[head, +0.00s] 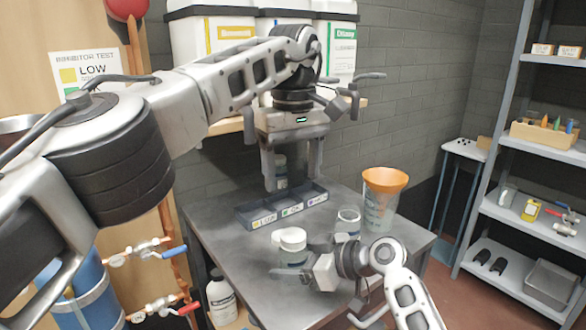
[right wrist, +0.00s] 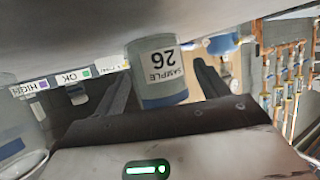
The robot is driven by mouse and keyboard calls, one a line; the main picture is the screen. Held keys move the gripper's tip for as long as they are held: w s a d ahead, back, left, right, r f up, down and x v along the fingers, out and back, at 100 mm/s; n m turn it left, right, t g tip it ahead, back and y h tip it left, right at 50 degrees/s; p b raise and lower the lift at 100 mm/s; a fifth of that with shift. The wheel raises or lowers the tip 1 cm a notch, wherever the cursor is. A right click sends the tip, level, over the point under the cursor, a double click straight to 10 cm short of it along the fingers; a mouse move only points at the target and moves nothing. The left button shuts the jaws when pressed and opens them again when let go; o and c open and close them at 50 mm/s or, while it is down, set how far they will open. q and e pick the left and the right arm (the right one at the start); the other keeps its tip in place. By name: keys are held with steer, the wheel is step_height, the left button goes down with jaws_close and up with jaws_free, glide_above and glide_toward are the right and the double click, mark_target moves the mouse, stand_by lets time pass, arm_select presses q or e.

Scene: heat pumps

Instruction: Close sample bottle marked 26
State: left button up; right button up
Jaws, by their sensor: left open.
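The sample bottle marked 26 (head: 293,256) stands on the grey table in the head view, with a round white top. In the right wrist view the same bottle (right wrist: 158,72) shows its SAMPLE 26 label upside down. My right gripper (head: 300,268) is low beside the table with its fingers on both sides of the bottle, close against it. A white round piece (head: 277,237), perhaps a lid, shows just left of the bottle's top. My left gripper (head: 293,178) hangs fingers down above the back of the table, open and empty.
A grey sorting tray (head: 262,221) with labelled compartments lies behind the bottle. A clear jar (head: 348,220) and a beaker with an orange funnel (head: 386,180) stand to the right. The table's front left is clear.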

steer(key=b+v, duration=0.1)
steer(key=v, duration=1.5)
steer(key=shift+f, duration=0.1)
